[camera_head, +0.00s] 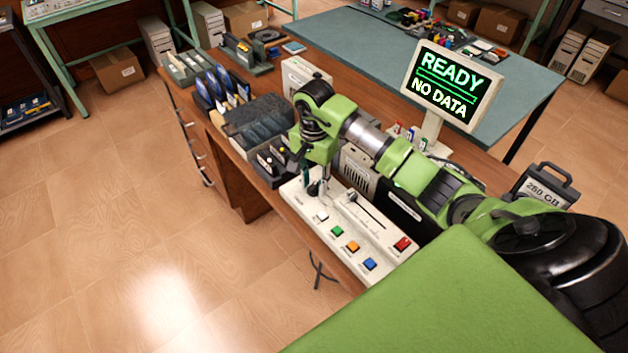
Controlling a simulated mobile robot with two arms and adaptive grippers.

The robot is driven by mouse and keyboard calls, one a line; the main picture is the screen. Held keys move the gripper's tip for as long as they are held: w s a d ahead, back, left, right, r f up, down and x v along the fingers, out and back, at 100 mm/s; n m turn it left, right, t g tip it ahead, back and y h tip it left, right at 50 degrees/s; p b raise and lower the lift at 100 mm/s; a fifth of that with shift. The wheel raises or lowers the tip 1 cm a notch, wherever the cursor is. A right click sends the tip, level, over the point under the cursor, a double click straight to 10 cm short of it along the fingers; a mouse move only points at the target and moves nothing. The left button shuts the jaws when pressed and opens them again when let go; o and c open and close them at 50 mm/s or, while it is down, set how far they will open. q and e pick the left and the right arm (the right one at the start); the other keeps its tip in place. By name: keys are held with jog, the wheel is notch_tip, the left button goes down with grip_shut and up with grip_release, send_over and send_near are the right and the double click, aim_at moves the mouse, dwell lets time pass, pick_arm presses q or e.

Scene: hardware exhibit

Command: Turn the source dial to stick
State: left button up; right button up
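A cream control panel (385,258) lies at the front of the brown desk. It has white, green, orange and blue buttons in a row, a red button (402,243) at its right end, and a slider slot with a dark knob (351,197). My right gripper (317,188) points down at the panel's far left end. The source dial appears to be beneath its fingertips, mostly hidden; its setting is unreadable. I cannot tell whether the fingers touch or grip it. A monitor (447,87) reads "READY NO DATA". My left gripper is out of view.
Left of the panel stand a small dark box with knobs (270,165), a dark bin (258,127) and a rack of blue disks (222,88). A beige computer case sits behind my arm. A "250 GB" drive (545,187) stands at right.

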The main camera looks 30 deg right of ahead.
grip_shut()
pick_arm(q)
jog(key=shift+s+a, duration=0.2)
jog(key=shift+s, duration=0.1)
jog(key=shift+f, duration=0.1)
